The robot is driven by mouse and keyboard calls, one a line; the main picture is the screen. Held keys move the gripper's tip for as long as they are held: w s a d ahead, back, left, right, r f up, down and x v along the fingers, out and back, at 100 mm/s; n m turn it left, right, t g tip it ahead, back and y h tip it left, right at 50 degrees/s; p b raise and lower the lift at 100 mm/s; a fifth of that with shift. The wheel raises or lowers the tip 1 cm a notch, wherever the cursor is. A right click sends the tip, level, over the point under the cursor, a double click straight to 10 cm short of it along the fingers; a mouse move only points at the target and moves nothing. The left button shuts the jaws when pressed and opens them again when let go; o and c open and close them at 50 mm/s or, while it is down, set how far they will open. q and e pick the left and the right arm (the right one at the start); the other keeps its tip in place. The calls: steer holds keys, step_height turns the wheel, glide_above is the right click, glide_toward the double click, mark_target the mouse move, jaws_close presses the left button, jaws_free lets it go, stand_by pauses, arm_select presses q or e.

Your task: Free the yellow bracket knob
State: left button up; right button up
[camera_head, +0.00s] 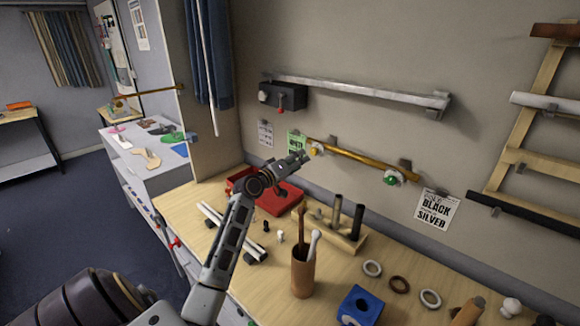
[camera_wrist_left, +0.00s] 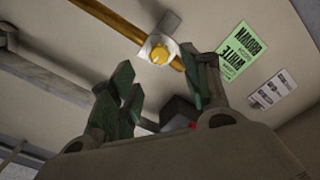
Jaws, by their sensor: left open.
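The yellow bracket knob (camera_head: 316,151) sits on a small pale bracket at the left part of a brass rod (camera_head: 352,157) on the wall. In the left wrist view the knob (camera_wrist_left: 160,55) lies ahead, between the fingers in the picture. My left gripper (camera_head: 305,157) is open and empty, just left of the knob in the head view. In the wrist view its green-padded fingers (camera_wrist_left: 158,88) are spread, and I see no contact with the knob. A green knob (camera_head: 390,180) is on the rod's right bracket. My right gripper is not in view.
Above hang a silver rail (camera_head: 360,90) and a black box (camera_head: 284,96) with a red knob. Below, the table holds a red tray (camera_head: 283,201), a wooden stand (camera_head: 345,240), a brush cup (camera_head: 303,272) and several rings. A green sign (camera_wrist_left: 243,50) hangs beside the rod.

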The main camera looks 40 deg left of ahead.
arm_select(q)
steer(key=shift+s+a, duration=0.15)
steer(key=shift+s, duration=1.75)
